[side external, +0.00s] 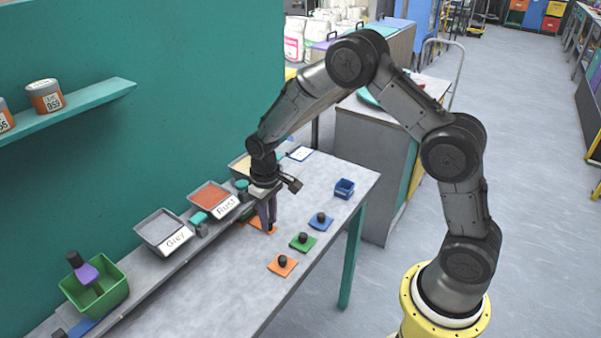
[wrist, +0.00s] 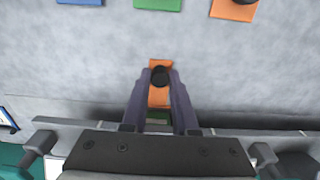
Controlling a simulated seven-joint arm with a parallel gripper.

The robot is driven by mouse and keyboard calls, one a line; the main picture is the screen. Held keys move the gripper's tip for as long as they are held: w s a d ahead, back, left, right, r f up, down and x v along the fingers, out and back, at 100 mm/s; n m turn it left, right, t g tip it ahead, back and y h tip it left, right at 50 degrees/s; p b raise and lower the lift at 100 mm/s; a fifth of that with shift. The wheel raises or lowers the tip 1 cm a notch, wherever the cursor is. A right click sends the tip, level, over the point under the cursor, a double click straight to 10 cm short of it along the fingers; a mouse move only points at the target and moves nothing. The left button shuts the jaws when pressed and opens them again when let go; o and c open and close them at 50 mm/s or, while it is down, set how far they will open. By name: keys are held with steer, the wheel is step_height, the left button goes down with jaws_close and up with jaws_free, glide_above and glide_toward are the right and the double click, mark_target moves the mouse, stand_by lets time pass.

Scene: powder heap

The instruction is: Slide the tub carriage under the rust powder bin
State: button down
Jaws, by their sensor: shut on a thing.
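The rust powder bin (side external: 209,194), labelled "Rust", sits in the row along the teal wall, with orange-brown powder in it. My gripper (side external: 270,228) points down in front of the row, right of the Rust label. Its fingers are shut on a black knob (wrist: 160,76) on a narrow orange plate (wrist: 159,97). The orange plate (side external: 255,222) shows partly beside the fingers in the side view. A green piece (wrist: 158,122) shows between the finger bases. I cannot tell for sure which piece is the tub carriage.
The grey bin (side external: 163,230) stands left of the rust bin; a third bin (side external: 240,166) is partly hidden by my arm. A green tub (side external: 108,290) holds a purple-handled tool. Blue (side external: 327,225), green (side external: 308,247) and orange (side external: 289,269) knobbed plates and a small blue tub (side external: 344,187) lie on the table.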

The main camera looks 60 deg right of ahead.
steer(key=shift+a, duration=3.8)
steer(key=c, duration=0.8)
jaws_free()
step_height(320, 180, up, 8)
steer(key=shift+f, duration=0.2)
steer(key=shift+d, duration=0.1)
